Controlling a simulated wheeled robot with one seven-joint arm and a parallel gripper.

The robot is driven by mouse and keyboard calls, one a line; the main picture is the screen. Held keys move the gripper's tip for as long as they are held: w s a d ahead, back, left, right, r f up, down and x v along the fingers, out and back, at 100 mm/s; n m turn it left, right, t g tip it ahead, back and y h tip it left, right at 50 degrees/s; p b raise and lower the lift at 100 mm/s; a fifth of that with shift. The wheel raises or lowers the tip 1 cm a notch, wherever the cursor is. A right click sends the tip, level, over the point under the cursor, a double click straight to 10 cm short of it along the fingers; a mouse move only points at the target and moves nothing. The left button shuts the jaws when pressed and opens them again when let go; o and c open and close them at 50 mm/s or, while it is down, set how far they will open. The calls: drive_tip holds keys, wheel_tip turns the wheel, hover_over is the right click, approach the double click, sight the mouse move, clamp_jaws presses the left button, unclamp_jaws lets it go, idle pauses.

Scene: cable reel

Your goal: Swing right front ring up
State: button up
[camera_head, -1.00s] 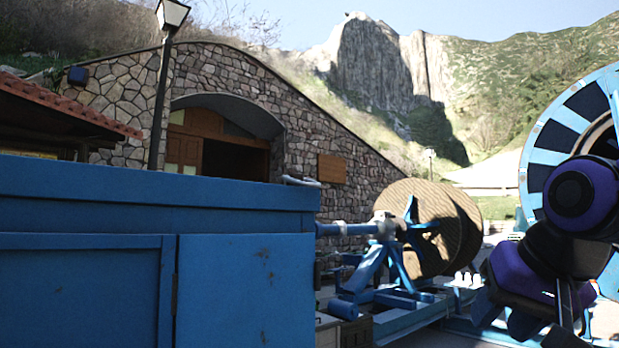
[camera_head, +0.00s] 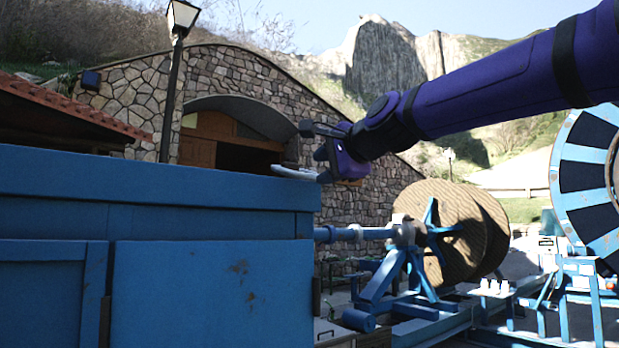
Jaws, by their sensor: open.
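My gripper (camera_head: 316,152) is at the end of my purple arm, which reaches in from the upper right. Its jaws are open, with no object visible between them. It is above the right end of the blue cabinet (camera_head: 205,202). A blue shaft (camera_head: 374,234) runs from the cabinet to a pale bearing or clamp (camera_head: 405,232) on a blue stand, beside a wooden cable reel (camera_head: 462,230). I cannot tell which part is the right front ring.
A large blue and dark striped wheel (camera_head: 586,190) stands at the right. A blue frame (camera_head: 595,290) with small white items (camera_head: 494,286) is below it. A lamp post (camera_head: 171,95) and a stone building (camera_head: 125,110) are behind the cabinet.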

sight(311, 175)
drive_tip(key=x, duration=0.5)
drive_tip(key=shift+w+a+f, duration=0.15)
drive_tip(key=shift+w+a, duration=0.05)
drive_tip(key=shift+w, duration=0.05)
clamp_jaws()
